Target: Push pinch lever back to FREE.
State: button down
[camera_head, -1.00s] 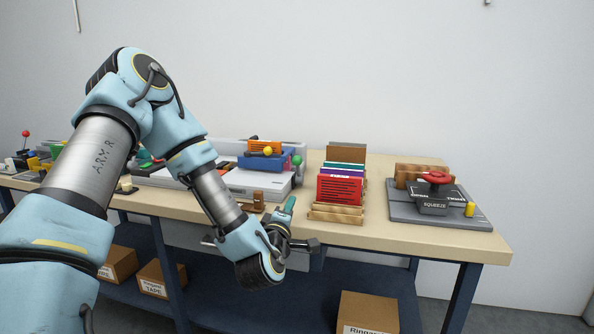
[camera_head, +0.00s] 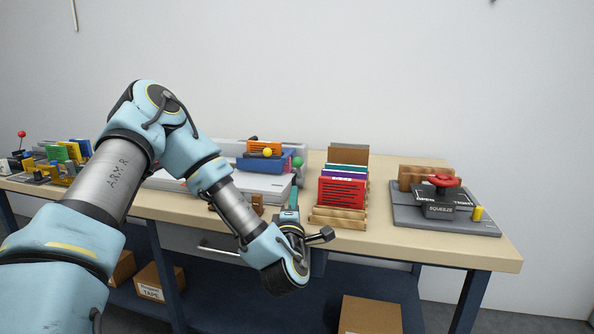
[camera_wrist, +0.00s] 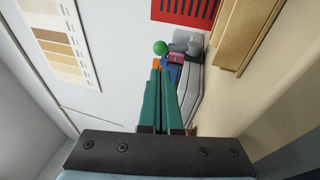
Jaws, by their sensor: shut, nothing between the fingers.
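No label reading FREE or PINCH is legible, so I cannot tell for sure which part is the pinch lever. A green ball knob (camera_head: 298,162) shows at the right end of the grey machine (camera_head: 262,184) on the bench. In the wrist view the green ball (camera_wrist: 160,48) appears just beyond my fingertips, apart from them. My gripper (camera_head: 293,188) has teal fingers, shut and empty, pointing toward the back of the bench at its front edge. The fingers also show in the wrist view (camera_wrist: 160,72). My arm hides part of the machine.
A wooden rack (camera_head: 337,217) with coloured cards stands right of my gripper. Further right is a grey base (camera_head: 470,223) with a SQUEEZE block (camera_head: 439,211), a red knob (camera_head: 443,180) and a yellow peg (camera_head: 477,213). Bare bench top lies between the rack and base.

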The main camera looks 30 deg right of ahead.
jog(key=p, duration=0.3)
send_near(298, 165)
jog(key=x, duration=0.5)
jog(key=shift+r, duration=0.15)
jog(key=shift+w+d, duration=0.45)
jog(key=shift+w, duration=0.35)
jog(key=shift+r, duration=0.1)
